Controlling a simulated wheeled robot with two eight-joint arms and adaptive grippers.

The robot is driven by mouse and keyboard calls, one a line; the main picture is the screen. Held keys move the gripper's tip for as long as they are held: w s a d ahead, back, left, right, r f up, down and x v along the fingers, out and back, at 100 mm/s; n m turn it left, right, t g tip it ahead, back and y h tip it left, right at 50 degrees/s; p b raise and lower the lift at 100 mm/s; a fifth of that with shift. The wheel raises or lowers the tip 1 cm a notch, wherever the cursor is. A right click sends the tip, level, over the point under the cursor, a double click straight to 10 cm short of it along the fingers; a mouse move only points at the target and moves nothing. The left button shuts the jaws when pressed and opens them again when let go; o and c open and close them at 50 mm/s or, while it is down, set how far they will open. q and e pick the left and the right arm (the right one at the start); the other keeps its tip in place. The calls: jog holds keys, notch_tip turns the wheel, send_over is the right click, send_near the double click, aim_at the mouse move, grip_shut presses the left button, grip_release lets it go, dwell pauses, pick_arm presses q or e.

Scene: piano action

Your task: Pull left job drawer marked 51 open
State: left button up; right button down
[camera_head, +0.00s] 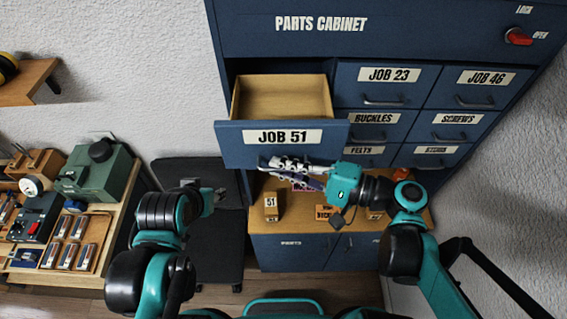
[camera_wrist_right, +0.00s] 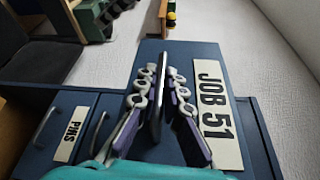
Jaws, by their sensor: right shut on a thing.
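The blue drawer marked JOB 51 (camera_head: 235,150) stands pulled out of the parts cabinet, at the upper left of its drawer block. Its bare wooden inside (camera_head: 283,97) shows and looks empty. My right gripper (camera_head: 270,164) is at the lower front of this drawer. In the right wrist view its fingers (camera_wrist_right: 158,88) are shut on the drawer's grey bar handle (camera_wrist_right: 159,100), beside the JOB 51 label (camera_wrist_right: 217,115). My left gripper (camera_head: 217,194) is apart from the cabinet at the lower left; its fingers are too small to judge.
Closed drawers JOB 23 (camera_head: 388,74) and JOB 46 (camera_head: 480,78) are to the right, with smaller labelled drawers below. A wooden block marked 51 (camera_head: 271,206) stands on the cabinet's wooden shelf. A workbench (camera_head: 115,215) with a green machine (camera_head: 97,172) is at the left.

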jog(key=c, duration=1.6)
grip_release()
jog(key=shift+d, duration=0.1)
jog(key=v, duration=1.2)
jog(key=shift+f, duration=0.1)
